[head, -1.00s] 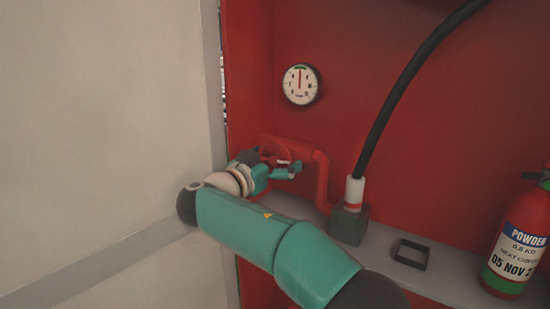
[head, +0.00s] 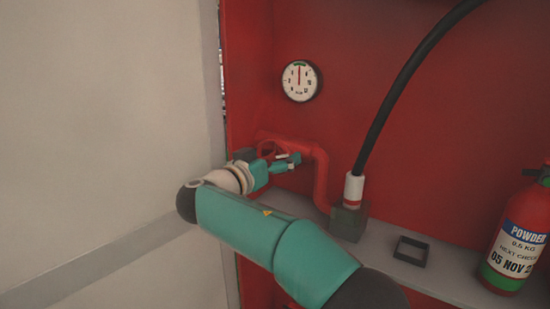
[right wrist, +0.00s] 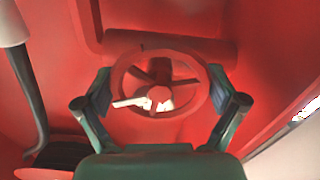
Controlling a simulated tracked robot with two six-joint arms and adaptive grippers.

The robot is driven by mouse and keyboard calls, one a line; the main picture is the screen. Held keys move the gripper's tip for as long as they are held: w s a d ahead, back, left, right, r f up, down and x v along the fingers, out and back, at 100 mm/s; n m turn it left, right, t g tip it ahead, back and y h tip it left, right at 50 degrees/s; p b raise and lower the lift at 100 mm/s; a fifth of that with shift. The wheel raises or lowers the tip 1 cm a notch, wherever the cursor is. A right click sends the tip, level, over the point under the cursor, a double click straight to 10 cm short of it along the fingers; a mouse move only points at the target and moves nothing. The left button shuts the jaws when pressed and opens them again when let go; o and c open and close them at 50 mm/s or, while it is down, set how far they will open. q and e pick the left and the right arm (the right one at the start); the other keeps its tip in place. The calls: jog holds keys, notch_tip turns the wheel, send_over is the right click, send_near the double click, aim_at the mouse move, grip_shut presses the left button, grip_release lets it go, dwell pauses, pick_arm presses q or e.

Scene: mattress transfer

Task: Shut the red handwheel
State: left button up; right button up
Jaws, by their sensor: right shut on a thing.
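The red handwheel (right wrist: 160,57) shows face-on in the right wrist view, a ring with spokes, a hub and a white marking near its centre. In the head view the handwheel (head: 268,148) is partly hidden behind my gripper, at the left end of the red pipe (head: 321,175). My right gripper (right wrist: 161,98) is shut on the wheel, with one finger pad at each side of the rim. It also shows in the head view (head: 274,160). My left gripper is not in view.
A round gauge (head: 300,81) is on the red back wall above the pipe. A black hose (head: 400,84) rises from a grey block. A small black square frame (head: 411,251) and a powder extinguisher (head: 516,240) stand on the grey shelf at right. A pale panel (head: 105,120) fills the left.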

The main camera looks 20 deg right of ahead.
jog(key=n, duration=0.3)
jog(key=shift+n+p, duration=0.3)
jog(key=n+p, duration=0.1)
jog(key=n, duration=0.2)
jog(key=shift+a+r+n, duration=0.1)
jog(key=shift+n, duration=0.3)
jog(key=n+p, duration=0.2)
jog(key=n, duration=0.2)
jog(key=shift+n+p, duration=0.65)
jog(key=shift+n, duration=0.55)
jog(key=shift+f+n, duration=0.25)
jog(key=shift+n, duration=0.15)
jog(key=o, duration=0.8)
jog(key=shift+c, duration=0.2)
jog(key=shift+a, duration=0.1)
